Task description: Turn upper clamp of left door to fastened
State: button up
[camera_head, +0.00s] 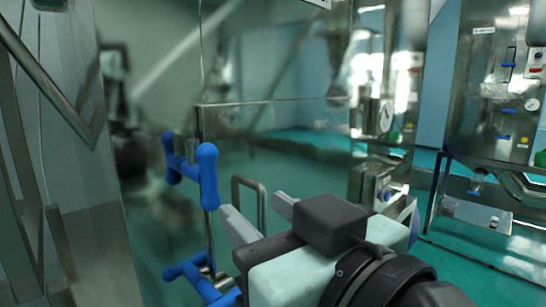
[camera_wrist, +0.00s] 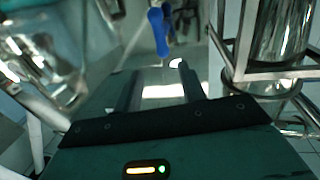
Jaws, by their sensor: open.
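The upper clamp (camera_head: 207,178) is a blue handle with rounded ends, standing roughly upright at the left edge of the clear door panel (camera_head: 290,135) in the head view. A second blue part joins it on the left. My gripper (camera_head: 250,203) is open and empty, to the right of and a little below the clamp, apart from it. In the wrist view a blue handle (camera_wrist: 159,31) shows beyond the fingertips of my gripper (camera_wrist: 158,70), near the top; it is not between the fingers. I cannot tell which clamp this is.
A lower blue clamp (camera_head: 190,280) shows at the bottom, partly hidden by my gripper. A metal door handle (camera_head: 249,182) stands just behind my fingers. A metal frame bar (camera_head: 55,85) runs down the left. Cabinets with gauges (camera_head: 490,100) stand at right.

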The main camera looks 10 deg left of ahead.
aim_at(211, 170)
jog(key=p+x, duration=0.6)
jog(key=x, duration=0.8)
jog(key=shift+a+r, duration=0.1)
jog(key=shift+a, duration=0.05)
jog(key=shift+p+x, duration=0.55)
jog(key=shift+x, duration=0.4)
grip_shut()
